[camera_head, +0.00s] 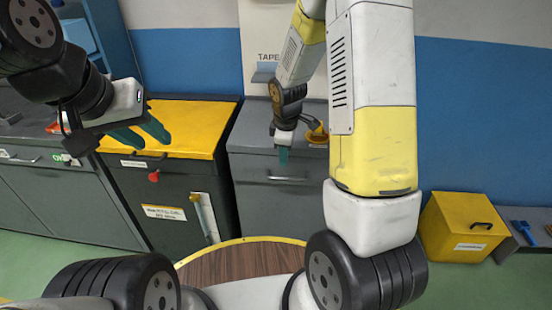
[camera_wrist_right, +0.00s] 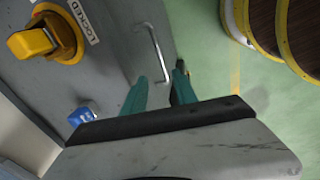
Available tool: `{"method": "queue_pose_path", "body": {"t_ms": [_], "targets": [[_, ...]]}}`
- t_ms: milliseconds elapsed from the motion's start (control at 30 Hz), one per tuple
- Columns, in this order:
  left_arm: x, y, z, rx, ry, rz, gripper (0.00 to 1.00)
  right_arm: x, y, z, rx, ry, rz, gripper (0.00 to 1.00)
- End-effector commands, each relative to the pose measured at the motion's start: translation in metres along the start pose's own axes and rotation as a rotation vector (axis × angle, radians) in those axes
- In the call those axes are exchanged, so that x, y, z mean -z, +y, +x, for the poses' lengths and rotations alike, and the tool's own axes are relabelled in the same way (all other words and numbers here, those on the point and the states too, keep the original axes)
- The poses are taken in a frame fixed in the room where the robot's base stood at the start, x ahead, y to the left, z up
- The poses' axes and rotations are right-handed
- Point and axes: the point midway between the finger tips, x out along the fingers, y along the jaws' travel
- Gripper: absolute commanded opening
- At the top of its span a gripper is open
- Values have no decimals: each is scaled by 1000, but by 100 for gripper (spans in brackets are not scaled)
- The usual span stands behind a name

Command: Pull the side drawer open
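The grey cabinet (camera_head: 279,205) in the middle of the head view has a front with a bar handle (camera_head: 288,178); its front looks flush. My right gripper (camera_head: 283,156) points down just above that handle, in front of the cabinet. In the right wrist view, the handle (camera_wrist_right: 156,52) runs between and beyond my two teal fingertips (camera_wrist_right: 162,76). The fingers are apart, so the gripper is open; I cannot tell whether they touch the handle. My left gripper (camera_head: 143,133) is open and empty above the yellow-topped cabinet at the left.
A yellow knob (camera_wrist_right: 32,43) marked LOCKED sits on the cabinet top, beside a blue part (camera_wrist_right: 82,116). The yellow-topped dark cabinet (camera_head: 155,180) stands to the left. A yellow box (camera_head: 462,228) is at the right. A round wooden top (camera_head: 240,262) lies in front.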

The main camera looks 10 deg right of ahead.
Motion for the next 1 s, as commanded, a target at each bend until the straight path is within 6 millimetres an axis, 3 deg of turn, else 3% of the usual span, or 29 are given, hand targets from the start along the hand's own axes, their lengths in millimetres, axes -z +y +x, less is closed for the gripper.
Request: {"method": "queue_pose_path", "body": {"t_ms": [100,367,700,1000], "targets": [[0,0,0,0,0,0,36,2,-1,22,13,-16,-71,34],[0,0,0,0,0,0,36,2,-2,46,19,-24,-103,34],[0,0,0,0,0,0,36,0,-2,97,19,-23,-101,34],[0,0,0,0,0,0,36,0,-2,109,17,-21,-99,34]]}}
